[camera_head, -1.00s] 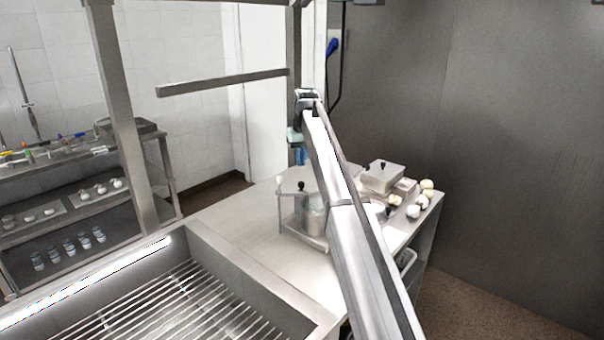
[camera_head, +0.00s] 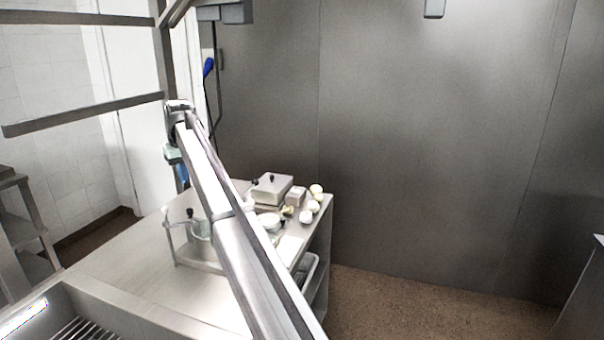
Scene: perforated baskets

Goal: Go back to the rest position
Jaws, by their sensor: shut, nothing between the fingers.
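My gripper (camera_head: 182,178) hangs at the far end of my outstretched arm, small and pointing down, at the left of the head view. It is shut, with nothing seen held in it. It appears in front of the far left part of the steel worktable (camera_head: 130,262). My arm slants across the picture and hides part of the table and of what stands on it.
A metal rack with a pot (camera_head: 199,228), a lidded steel box (camera_head: 271,189) and several pale round items (camera_head: 306,216) stand on the worktable. A sink basin with a wire grid (camera_head: 85,330) is at lower left. Floor (camera_head: 420,305) is clear at right.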

